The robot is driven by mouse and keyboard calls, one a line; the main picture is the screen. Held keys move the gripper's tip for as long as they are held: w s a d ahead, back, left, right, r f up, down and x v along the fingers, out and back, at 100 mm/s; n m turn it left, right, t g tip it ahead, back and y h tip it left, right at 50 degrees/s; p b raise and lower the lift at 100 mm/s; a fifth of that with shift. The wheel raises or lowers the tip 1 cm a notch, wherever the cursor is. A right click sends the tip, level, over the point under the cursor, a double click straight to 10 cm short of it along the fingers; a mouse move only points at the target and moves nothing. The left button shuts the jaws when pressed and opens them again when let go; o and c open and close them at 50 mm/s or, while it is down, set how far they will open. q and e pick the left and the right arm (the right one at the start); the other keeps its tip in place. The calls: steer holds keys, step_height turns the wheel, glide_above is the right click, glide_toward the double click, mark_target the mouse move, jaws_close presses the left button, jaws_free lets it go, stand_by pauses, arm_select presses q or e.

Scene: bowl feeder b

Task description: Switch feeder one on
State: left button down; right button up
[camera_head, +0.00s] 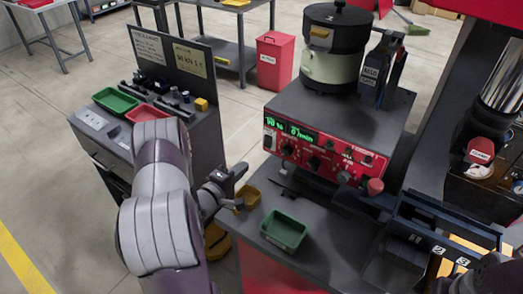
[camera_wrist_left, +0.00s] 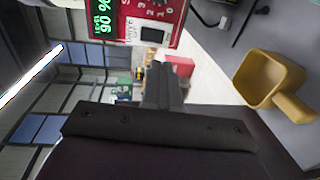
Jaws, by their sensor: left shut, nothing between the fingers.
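The feeder's red control panel (camera_head: 325,158) is on the front of a grey box, with a green display (camera_head: 290,130) reading about 90 % and 0/min. A dark switch on a pale plate (camera_head: 268,139) is at the panel's left end; the wrist view shows it as a dark rocker (camera_wrist_left: 152,35) near the top. I cannot read whether it is on or off. My left gripper (camera_head: 240,171) is shut and empty, left of and a little below the panel, apart from it. Its closed fingers (camera_wrist_left: 162,78) show in the wrist view, pointing toward the panel's edge. My right gripper is not in view.
A lidded bowl (camera_head: 332,65) tops the feeder box. A yellow scoop (camera_wrist_left: 268,80) lies near the gripper. A green tray (camera_head: 284,231) stands on the bench below the panel. A side table at left holds green (camera_head: 115,100) and red (camera_head: 147,112) trays. Dark rails (camera_head: 430,225) are at right.

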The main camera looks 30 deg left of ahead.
mark_target(267, 147)
arm_select(q)
steer(key=w, duration=0.3)
steer(key=w+f+p, duration=0.1)
steer(key=w, duration=0.3)
steer(key=w+d, duration=0.1)
steer(key=w, duration=0.2)
steer(key=shift+w+f, duration=0.15)
steer(key=shift+w, duration=0.1)
steer(key=shift+w+f+p, duration=0.1)
steer(key=shift+w+p, duration=0.15)
steer(key=shift+p, duration=0.05)
